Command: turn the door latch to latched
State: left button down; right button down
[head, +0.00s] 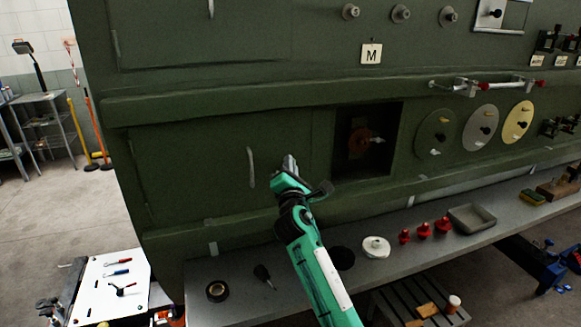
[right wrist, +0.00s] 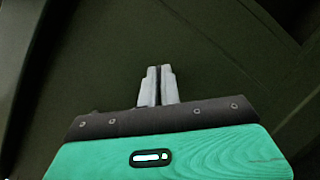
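The green door panel (head: 200,165) is in the lower left of the green fuselage wall, with a pale upright handle (head: 251,167) near its right part. My right gripper (head: 289,163) is in front of the panel, to the right of this handle. In the right wrist view its two grey fingers (right wrist: 158,86) are together, with only a thin dark line between them and nothing clearly held. Dark green surface lies beyond the fingertips; I cannot tell whether they touch it. I cannot make out a separate door latch; the gripper and arm hide part of the panel. My left gripper is not in view.
Below the wall, a grey shelf (head: 235,262) carries a tape roll (head: 217,291), a white disc (head: 376,247), red pieces (head: 424,230) and a tray (head: 472,217). Open floor lies at left.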

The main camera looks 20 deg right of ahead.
jog(key=m+g+p, duration=0.1)
jog(key=m+g, duration=0.1)
jog(key=m, duration=0.2)
jog(key=m+g+h+p, duration=0.1)
jog(key=m, duration=0.4)
jog(key=shift+m+g+p, duration=0.3)
jog(key=shift+g+p, duration=0.1)
jog(key=shift+m, duration=0.3)
jog(key=c, duration=1.6)
grip_release()
